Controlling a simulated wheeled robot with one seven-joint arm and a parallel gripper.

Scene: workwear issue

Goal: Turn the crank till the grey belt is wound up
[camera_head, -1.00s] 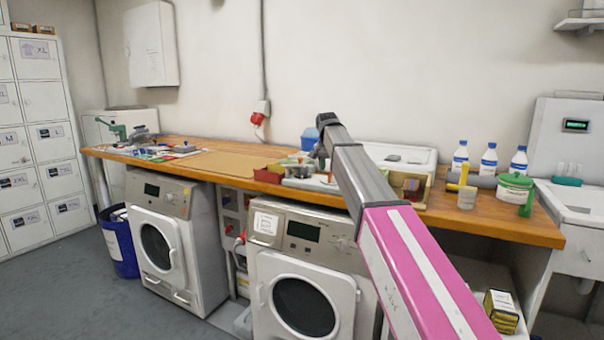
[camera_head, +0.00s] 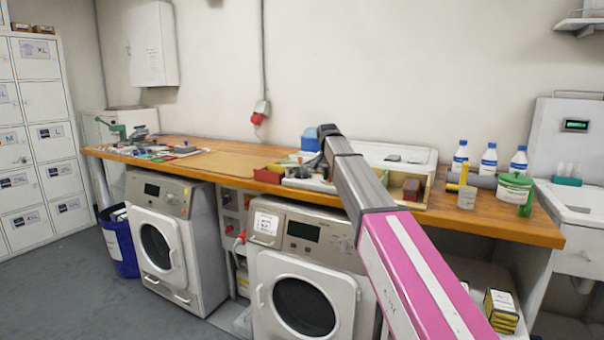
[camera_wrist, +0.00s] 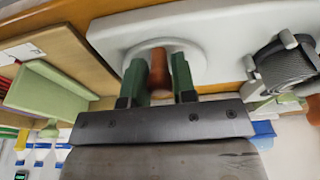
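The knob stands on a round white disc (camera_wrist: 198,62) on a pale base plate (camera_wrist: 225,35). The grey belt (camera_wrist: 285,68) shows as a roll at the right of the wrist view, on the same base. How much of the belt is loose cannot be told.
The wooden bench (camera_head: 225,165) also holds a red bin (camera_head: 268,174), an open wooden box (camera_head: 412,197) to the right and several bottles (camera_head: 488,160) farther right. Two front-loading machines stand below the bench.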

